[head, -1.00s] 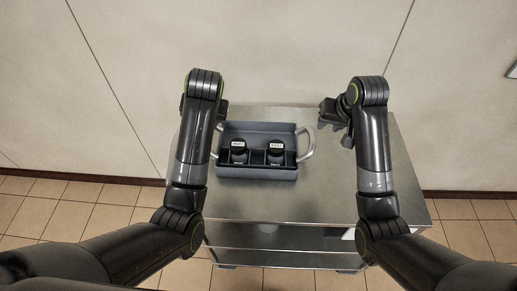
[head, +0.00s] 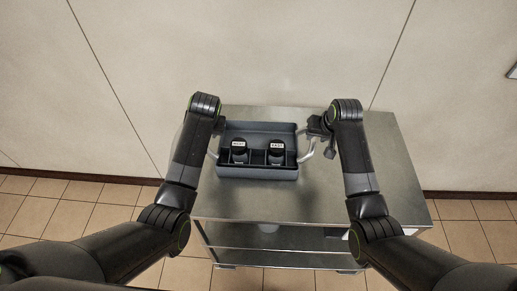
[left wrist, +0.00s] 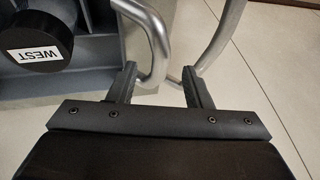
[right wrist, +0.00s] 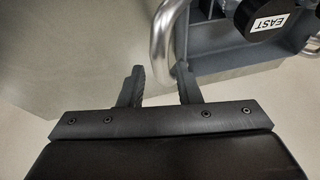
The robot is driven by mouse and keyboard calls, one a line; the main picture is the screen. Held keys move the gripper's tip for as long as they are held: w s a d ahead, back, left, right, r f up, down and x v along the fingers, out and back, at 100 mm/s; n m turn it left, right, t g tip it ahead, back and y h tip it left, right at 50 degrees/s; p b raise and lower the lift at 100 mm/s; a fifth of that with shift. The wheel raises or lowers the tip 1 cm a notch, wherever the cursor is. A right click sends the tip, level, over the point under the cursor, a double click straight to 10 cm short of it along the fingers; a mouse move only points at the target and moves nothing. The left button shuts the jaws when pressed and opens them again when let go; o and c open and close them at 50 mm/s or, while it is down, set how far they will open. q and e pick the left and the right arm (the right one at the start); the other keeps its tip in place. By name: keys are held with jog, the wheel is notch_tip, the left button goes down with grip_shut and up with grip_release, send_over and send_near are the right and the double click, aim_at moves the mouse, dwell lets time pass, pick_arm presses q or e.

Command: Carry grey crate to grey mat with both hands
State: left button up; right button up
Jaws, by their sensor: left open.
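The grey crate (head: 257,172) sits on a steel trolley, with a bent metal handle on each side. It holds two black-lidded bottles, labelled WEST (left wrist: 34,45) and EAST (right wrist: 264,20). My left gripper (left wrist: 163,80) is open at the crate's left handle (left wrist: 158,45), whose bend reaches between the fingertips; in the head view my arm hides most of it. My right gripper (right wrist: 160,75) is open at the right handle (right wrist: 160,38), which lies just ahead of and between its fingertips. The grey mat is not in view.
The steel trolley top (head: 270,205) is bare in front of the crate and at its right. A pale wall (head: 270,50) stands close behind. A curved metal bar (left wrist: 222,38) shows beside my left gripper.

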aim_at(311, 141)
pick_arm(q)
jog(key=shift+x, duration=3.4)
pick_arm(e)
jog(key=shift+x, duration=3.4)
pick_arm(q)
jog(key=c, duration=0.7)
pick_arm(e)
grip_shut()
pick_arm(q)
grip_shut()
jog(key=shift+r, duration=0.1)
pick_arm(e)
jog(key=shift+r, duration=0.1)
